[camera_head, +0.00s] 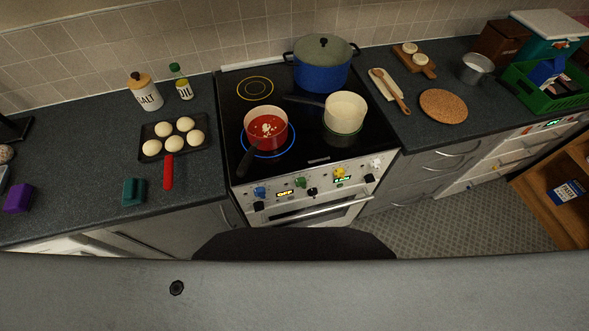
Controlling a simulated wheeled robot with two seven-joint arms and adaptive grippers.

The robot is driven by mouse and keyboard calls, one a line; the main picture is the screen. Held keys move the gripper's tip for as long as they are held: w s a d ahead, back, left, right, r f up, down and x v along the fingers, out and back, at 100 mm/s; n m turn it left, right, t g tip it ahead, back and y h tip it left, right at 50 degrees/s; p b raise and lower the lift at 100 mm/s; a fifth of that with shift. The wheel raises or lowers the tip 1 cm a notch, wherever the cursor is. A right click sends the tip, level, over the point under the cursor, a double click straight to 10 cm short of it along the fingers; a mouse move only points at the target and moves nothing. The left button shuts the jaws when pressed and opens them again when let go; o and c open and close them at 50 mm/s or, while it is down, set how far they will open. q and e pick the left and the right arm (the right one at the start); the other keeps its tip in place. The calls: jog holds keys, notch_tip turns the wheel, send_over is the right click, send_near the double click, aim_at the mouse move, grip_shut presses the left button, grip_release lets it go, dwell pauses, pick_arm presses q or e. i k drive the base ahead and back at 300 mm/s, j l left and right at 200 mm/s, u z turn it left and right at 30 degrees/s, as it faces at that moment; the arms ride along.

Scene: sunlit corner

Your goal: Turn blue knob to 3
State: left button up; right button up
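The blue knob (260,191) is at the left end of the stove's white front panel (325,187). Its pointer and any number marks are too small to read. A green knob (300,182), a yellow knob (339,172) and a white knob (376,162) sit to its right. Black knobs, such as one below the blue knob (258,205), are also on the panel. Two small lit displays show on the panel, one right of the blue knob (285,193); I cannot read them surely. Neither of my grippers is in view.
A red saucepan (267,127) stands on a blue-ringed burner, its dark handle (249,160) reaching toward the front edge above the blue knob. A cream pan (345,112) and blue pot (321,68) stand on the right. The oven handle (308,208) runs below the panel.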

aim_at(260, 193)
jog(key=k+l+u, duration=0.3)
jog(key=k+l, duration=0.35)
jog(key=l, duration=0.15)
jog(key=k+l+u, duration=0.25)
jog(key=k+l, duration=0.45)
